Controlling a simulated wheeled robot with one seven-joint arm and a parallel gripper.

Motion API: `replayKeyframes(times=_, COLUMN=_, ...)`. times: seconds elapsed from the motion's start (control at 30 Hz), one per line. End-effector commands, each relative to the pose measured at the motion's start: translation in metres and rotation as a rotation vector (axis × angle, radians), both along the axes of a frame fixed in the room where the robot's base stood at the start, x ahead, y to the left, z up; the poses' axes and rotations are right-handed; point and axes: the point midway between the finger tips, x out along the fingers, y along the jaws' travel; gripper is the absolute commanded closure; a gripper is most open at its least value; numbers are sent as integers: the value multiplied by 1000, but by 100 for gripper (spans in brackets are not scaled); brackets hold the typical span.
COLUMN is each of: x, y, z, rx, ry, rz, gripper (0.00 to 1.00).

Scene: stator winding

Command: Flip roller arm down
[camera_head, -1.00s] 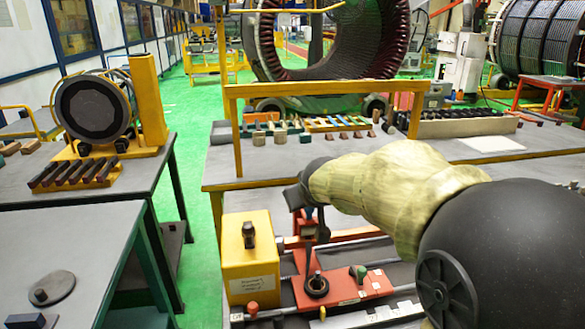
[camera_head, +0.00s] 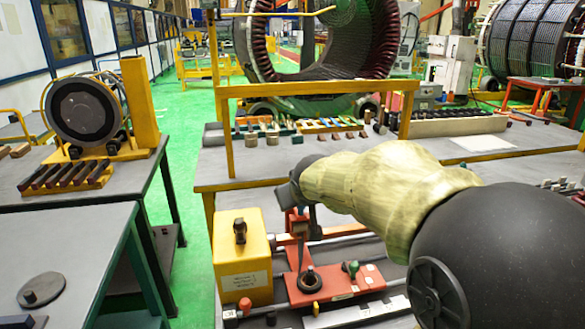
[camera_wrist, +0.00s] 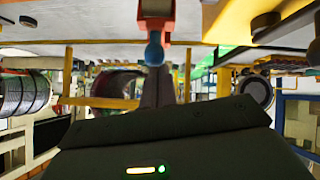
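The red fixture (camera_head: 350,283) stands on the rails at lower centre in the head view. It has a red upright (camera_head: 292,222) and a dark arm (camera_head: 303,250) running down toward a black ring (camera_head: 309,280). My gripper (camera_head: 297,194) is at the top of the upright and hides part of it. In the wrist view an orange-red bracket (camera_wrist: 156,10) with a blue knob (camera_wrist: 154,50) hangs at top centre. My gripper's dark fingers (camera_wrist: 158,84) are close together right at the knob. I cannot tell whether they grip it. Which part is the roller is unclear.
A yellow box (camera_head: 242,268) stands just left of the fixture. A green knob (camera_head: 351,268) and a red knob (camera_head: 245,306) are nearby. A yellow frame (camera_head: 318,88) rises behind my arm on the grey bench. A table with a motor (camera_head: 84,112) is at left.

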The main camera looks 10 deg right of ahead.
Motion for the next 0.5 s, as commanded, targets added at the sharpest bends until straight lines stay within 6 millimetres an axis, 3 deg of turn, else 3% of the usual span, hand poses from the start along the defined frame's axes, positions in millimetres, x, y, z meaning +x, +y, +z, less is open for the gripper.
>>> replayKeyframes(times=0.07, x=-1, y=2, z=0, rx=-1, ry=19, rz=-1, gripper=100)
replayKeyframes(times=0.27, x=2, y=6, z=39, rx=0, ry=-2, rz=-5, gripper=100)
replayKeyframes(times=0.5, x=-35, y=9, z=52, rx=2, ry=-10, rz=-5, gripper=100)
